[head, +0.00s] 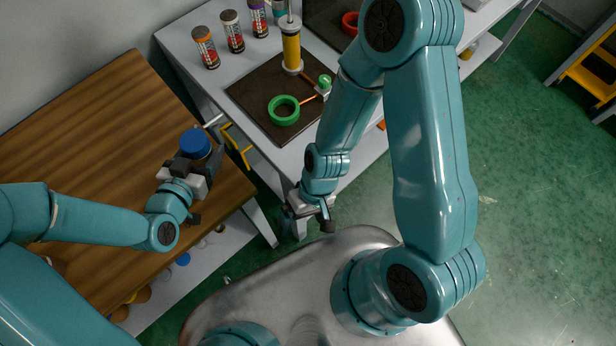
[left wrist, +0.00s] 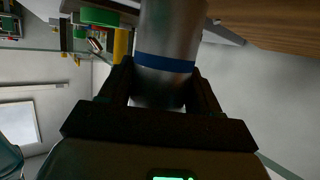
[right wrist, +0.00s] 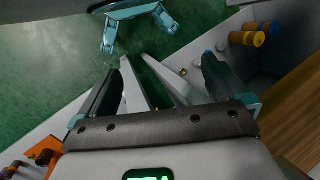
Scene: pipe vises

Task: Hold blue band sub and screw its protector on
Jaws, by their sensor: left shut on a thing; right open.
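My left gripper (head: 186,168) is over the wooden table. In the left wrist view (left wrist: 162,88) it is shut on a grey metal sub with a blue band (left wrist: 165,62), held between both fingers. A round blue cap (head: 195,143) shows just beyond that gripper's fingers in the head view. The sub's body is mostly hidden there, and I cannot tell how cap and sub join. My right gripper (head: 310,212) hangs between the grey bench and my base. It is open and empty, its fingers apart in the right wrist view (right wrist: 168,70).
The wooden table (head: 85,120) is mostly bare. The grey bench (head: 185,50) holds a dark mat with a green ring (head: 284,110), a yellow post (head: 291,50) and several cans (head: 232,30). Blue and yellow caps (right wrist: 255,38) sit low by the wooden table.

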